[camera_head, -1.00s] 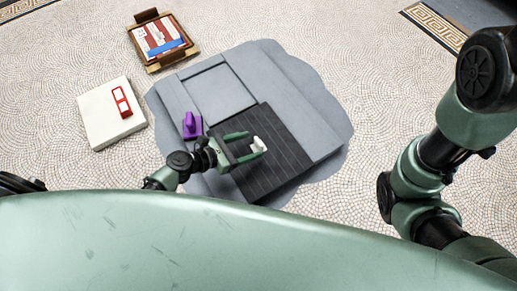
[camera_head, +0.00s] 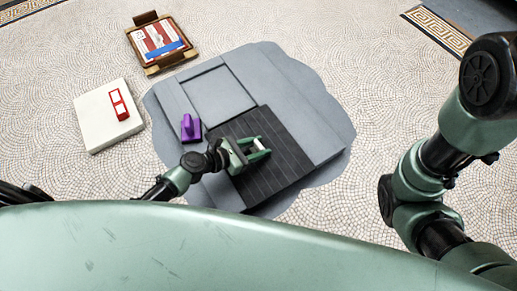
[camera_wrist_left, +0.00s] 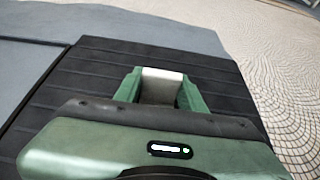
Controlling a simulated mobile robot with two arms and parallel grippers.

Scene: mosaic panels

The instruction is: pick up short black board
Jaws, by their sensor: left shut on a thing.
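The short black board (camera_head: 285,160) is a dark, grooved panel lying flat on the grey surface in the head view. It also shows in the left wrist view (camera_wrist_left: 90,62). My left gripper (camera_head: 260,147) is over the middle of the board. Its green fingers are shut on a pale, silvery grip piece (camera_wrist_left: 163,76) that stands on the board, between the fingertips. The finger bases and my wrist hide part of the board. My right arm shows at the right edge, but its gripper is out of view.
A purple block (camera_head: 190,128) stands just left of the board on the grey base (camera_head: 300,85), which has a square recessed panel (camera_head: 218,95). A white slab (camera_head: 92,125) bears a red-framed piece (camera_head: 119,104). A wooden tray (camera_head: 152,70) holds striped pieces. Patterned floor surrounds them.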

